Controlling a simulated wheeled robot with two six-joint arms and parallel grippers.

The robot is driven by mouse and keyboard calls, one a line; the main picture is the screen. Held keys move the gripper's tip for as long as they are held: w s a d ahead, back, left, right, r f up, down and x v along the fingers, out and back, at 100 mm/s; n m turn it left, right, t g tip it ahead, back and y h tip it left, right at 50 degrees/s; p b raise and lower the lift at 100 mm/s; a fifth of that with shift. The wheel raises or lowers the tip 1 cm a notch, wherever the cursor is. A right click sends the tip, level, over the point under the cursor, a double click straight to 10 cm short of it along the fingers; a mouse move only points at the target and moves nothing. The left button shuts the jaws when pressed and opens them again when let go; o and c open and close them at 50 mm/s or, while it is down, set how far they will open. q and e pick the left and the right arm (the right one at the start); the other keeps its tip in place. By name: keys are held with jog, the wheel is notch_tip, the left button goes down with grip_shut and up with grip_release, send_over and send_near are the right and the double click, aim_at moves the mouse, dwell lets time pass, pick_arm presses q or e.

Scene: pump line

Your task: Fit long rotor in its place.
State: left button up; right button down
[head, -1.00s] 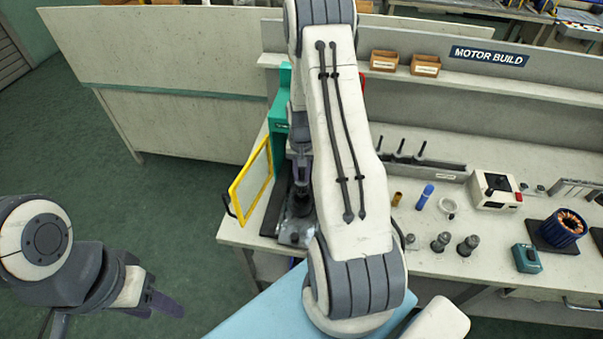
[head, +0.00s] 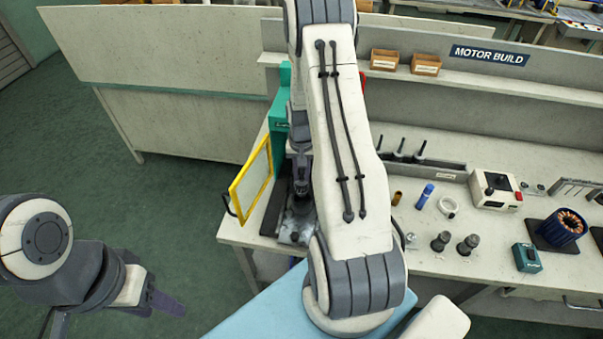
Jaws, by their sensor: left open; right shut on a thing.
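My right gripper (head: 302,188) is at the green press (head: 279,128) on the left end of the bench, behind my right arm. It points down over the press's grey metal base (head: 292,236) and is shut on a dark piece, which I take for the long rotor. That piece is small, dark and mostly hidden, so I cannot tell whether it is seated or held just above. My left gripper (head: 165,304) is open and empty over the floor at lower left, far from the bench.
A yellow-framed guard (head: 250,183) stands open at the press's left. To the right are two dark grey upright parts (head: 441,241) (head: 468,244), a blue cylinder (head: 424,196), a white ring (head: 448,206), a control box (head: 495,190) and a blue stator with copper windings (head: 563,227).

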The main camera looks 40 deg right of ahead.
aim_at(302, 178)
jog(key=shift+f+b, duration=1.35)
jog(key=shift+f, duration=0.35)
dwell(1.7)
jog(key=shift+f+b, duration=0.5)
jog(key=shift+f, duration=0.25)
jog(key=shift+f+b, duration=0.3)
jog(key=shift+f, duration=0.05)
jog(key=c, duration=0.6)
grip_release()
jog(key=shift+c, duration=0.2)
jog(key=shift+o, duration=1.2)
jog(key=shift+r, duration=0.15)
